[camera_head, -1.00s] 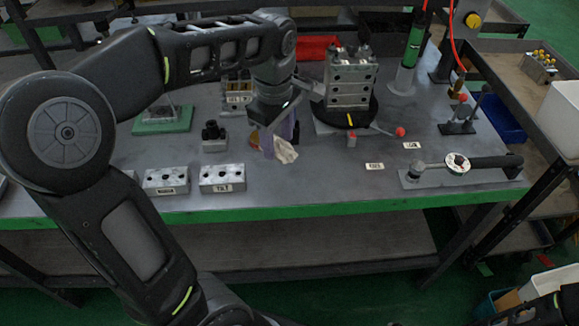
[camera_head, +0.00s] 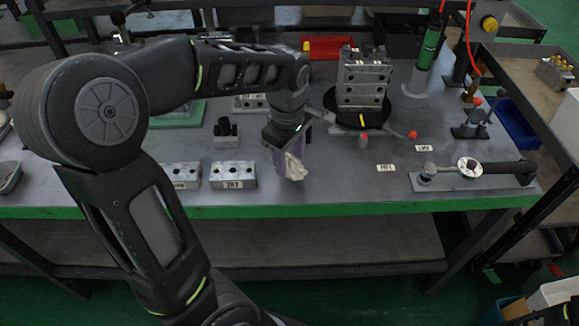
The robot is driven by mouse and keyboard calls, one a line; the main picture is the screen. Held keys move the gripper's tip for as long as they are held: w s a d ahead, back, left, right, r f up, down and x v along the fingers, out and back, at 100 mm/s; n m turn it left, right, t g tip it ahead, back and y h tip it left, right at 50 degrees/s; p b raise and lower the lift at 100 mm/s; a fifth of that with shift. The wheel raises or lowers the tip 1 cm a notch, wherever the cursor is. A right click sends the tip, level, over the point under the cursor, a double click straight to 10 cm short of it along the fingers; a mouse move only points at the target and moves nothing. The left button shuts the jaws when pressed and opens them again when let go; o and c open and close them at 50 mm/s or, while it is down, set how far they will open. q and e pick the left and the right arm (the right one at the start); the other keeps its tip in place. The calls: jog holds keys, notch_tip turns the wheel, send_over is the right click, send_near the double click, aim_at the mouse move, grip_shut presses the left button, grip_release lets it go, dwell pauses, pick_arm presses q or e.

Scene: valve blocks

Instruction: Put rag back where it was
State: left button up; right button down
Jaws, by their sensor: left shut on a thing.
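My left gripper (camera_head: 284,147) hangs over the middle of the grey workbench (camera_head: 330,185). It is shut on a pale, crumpled rag (camera_head: 294,168). The rag hangs below the fingers, and a purple-blue surface shows beside it. The fingertips are partly hidden by the wrist and the rag. I cannot tell whether the rag touches the bench top.
A metal valve block (camera_head: 364,80) stands on a round black turntable right of my left gripper. Drilled blocks (camera_head: 233,175) sit to its left, near the green front edge. A red tray (camera_head: 327,47) lies behind. A long-handled tool (camera_head: 480,176) lies at right.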

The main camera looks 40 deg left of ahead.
aim_at(289, 167)
pick_arm(q)
jog(key=shift+f, duration=1.9)
jog(key=shift+f, duration=0.1)
jog(key=o, duration=1.2)
jog(key=shift+r, duration=0.2)
jog(key=r, duration=0.8)
jog(key=s+r, duration=0.1)
jog(key=r, duration=0.3)
jog(key=shift+d, duration=0.15)
jog(key=shift+f, duration=0.1)
